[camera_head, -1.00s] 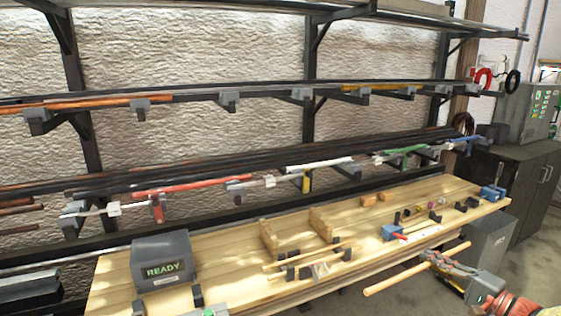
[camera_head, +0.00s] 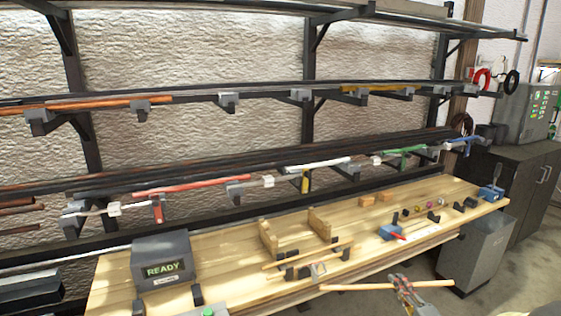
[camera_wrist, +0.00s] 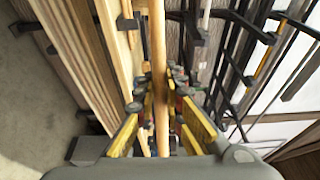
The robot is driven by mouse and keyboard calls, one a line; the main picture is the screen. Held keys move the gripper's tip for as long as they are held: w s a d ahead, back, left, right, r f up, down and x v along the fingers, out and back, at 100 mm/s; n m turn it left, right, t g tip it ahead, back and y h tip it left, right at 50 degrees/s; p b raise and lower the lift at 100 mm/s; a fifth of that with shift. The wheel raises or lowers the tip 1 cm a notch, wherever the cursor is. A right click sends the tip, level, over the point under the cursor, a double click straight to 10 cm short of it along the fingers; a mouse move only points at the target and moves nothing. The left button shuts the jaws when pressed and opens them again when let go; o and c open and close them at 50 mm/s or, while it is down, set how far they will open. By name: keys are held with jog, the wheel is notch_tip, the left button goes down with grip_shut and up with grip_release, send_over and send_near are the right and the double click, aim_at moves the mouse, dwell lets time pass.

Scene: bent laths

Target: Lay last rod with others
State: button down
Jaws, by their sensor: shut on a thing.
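My gripper (camera_head: 402,284) is shut on a pale wooden rod (camera_head: 345,288), near the rod's middle right. The rod is nearly level in the head view, in front of the workbench's front edge. In the wrist view the rod (camera_wrist: 158,45) runs lengthwise between my yellow-padded fingers (camera_wrist: 160,95). Other thin pale rods (camera_head: 325,251) lie on the workbench (camera_head: 220,240) among small black blocks (camera_head: 290,274). How many rods lie there is hard to tell.
Two wooden brackets (camera_head: 268,240) stand behind the lying rods. A grey READY box (camera_head: 162,262) is at the bench's left. A blue vise-like block (camera_head: 390,232) and small parts sit at the right.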

jog(key=s+a+f+n+y, duration=0.1)
jog(key=a+f, duration=0.4)
jog(key=a, duration=1)
jog(key=shift+a+n+g+y, duration=0.2)
jog(key=shift+n+g+y, duration=0.15)
jog(key=shift+y, duration=0.45)
jog(key=shift+d, duration=0.1)
